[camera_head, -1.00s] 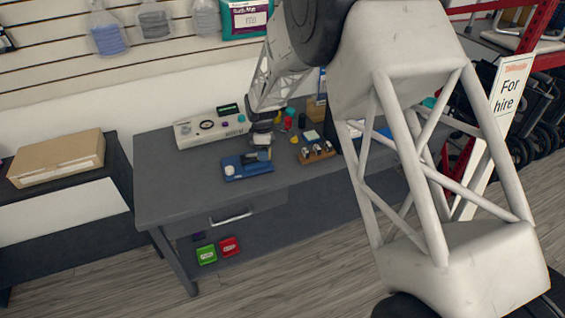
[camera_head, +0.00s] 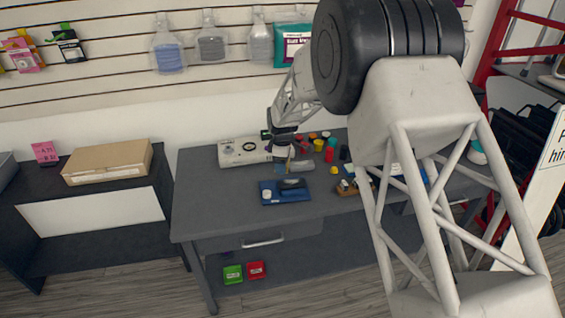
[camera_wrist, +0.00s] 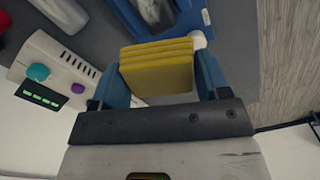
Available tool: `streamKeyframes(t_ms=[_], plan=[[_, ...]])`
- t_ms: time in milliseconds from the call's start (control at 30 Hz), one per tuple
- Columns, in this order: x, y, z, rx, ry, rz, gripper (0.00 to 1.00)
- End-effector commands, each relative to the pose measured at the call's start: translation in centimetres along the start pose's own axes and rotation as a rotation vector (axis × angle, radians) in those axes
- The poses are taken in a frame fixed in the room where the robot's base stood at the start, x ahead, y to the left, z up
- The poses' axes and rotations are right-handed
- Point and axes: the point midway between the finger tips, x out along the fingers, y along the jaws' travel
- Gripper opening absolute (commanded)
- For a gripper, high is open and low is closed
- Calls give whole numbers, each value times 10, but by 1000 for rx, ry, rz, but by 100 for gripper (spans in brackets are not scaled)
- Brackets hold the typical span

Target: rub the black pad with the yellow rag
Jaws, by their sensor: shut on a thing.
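A blue tray (camera_head: 272,199) lies on the grey table, with the black pad (camera_head: 293,184) set in it. In the wrist view the pad (camera_wrist: 152,12) shows at the top edge, partly cut off, with a pale grey smear on it. My gripper (camera_head: 290,163) is just behind the tray in the head view. In the wrist view its blue fingers (camera_wrist: 157,82) are shut on the yellow rag (camera_wrist: 157,62), a folded, ridged block. The rag is apart from the pad in the picture; its height above the table is hard to tell.
A white device with knobs (camera_head: 240,151) stands behind the tray, close to my gripper. Several coloured containers (camera_head: 329,154) and a wooden block (camera_head: 348,188) stand to the right. The table front (camera_head: 220,222) is clear. A cardboard box (camera_head: 108,163) sits on another table at left.

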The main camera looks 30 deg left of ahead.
Motion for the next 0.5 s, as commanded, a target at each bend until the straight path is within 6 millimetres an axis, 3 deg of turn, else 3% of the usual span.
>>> streamKeyframes(t_ms=[500], plan=[[45,0,0,0,0,-1,50]])
